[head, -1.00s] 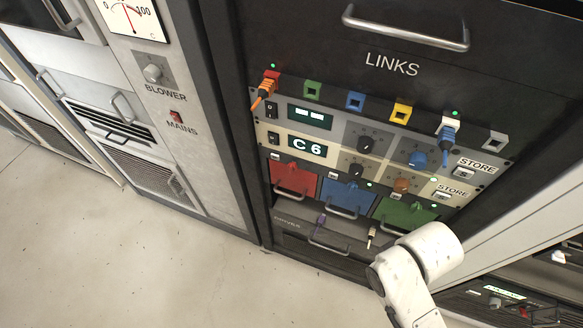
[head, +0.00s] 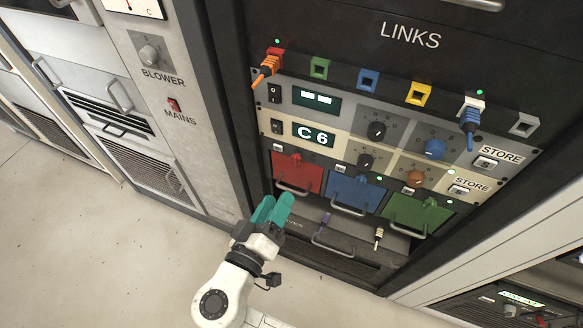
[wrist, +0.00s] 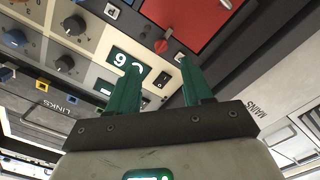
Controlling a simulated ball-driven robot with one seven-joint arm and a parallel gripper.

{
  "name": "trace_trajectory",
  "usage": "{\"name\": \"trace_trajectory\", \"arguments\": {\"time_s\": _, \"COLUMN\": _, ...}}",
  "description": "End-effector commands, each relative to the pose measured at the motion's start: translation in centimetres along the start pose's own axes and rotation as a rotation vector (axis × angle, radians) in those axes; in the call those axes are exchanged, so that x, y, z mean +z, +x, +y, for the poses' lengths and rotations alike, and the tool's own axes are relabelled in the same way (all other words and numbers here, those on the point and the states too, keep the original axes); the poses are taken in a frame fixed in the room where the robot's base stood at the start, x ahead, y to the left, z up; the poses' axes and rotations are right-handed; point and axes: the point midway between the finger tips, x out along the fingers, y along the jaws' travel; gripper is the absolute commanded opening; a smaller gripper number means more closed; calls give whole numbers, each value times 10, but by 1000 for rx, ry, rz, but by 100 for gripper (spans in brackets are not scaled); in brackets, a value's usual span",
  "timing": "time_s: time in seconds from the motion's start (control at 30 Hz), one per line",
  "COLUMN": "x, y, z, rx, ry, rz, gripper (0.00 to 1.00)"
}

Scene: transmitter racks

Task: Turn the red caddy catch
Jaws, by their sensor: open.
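The red caddy (head: 298,174) sits in the lower part of the rack, leftmost of three coloured caddies. Its small red catch (head: 297,157) is at the caddy's top edge. In the wrist view the red caddy (wrist: 190,18) is at the top, and its red catch (wrist: 161,46) shows just beyond my fingertips, between them. My gripper (head: 277,199) has teal fingers, open and empty, below and left of the red caddy in the head view. It also shows in the wrist view (wrist: 160,65), apart from the catch.
The blue caddy (head: 352,196) and green caddy (head: 415,213) sit to the right, with pull handles in front. Above are the C6 display (head: 314,134), knobs and link sockets. An orange plug (head: 266,68) hangs at upper left. The floor at left is clear.

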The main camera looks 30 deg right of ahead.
Motion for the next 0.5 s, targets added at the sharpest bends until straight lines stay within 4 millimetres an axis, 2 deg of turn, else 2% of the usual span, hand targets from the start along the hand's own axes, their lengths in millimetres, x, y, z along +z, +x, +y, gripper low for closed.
{"name": "trace_trajectory", "arguments": {"time_s": 0.07, "x": -6, "y": -5, "z": -2, "rx": 7, "ry": 8, "rz": 30, "gripper": 50}}
{"name": "trace_trajectory", "arguments": {"time_s": 0.17, "x": -8, "y": 1, "z": -2, "rx": 12, "ry": 10, "rz": 36, "gripper": 50}}
{"name": "trace_trajectory", "arguments": {"time_s": 0.5, "x": -10, "y": 59, "z": 0, "rx": 12, "ry": 9, "rz": 31, "gripper": 50}}
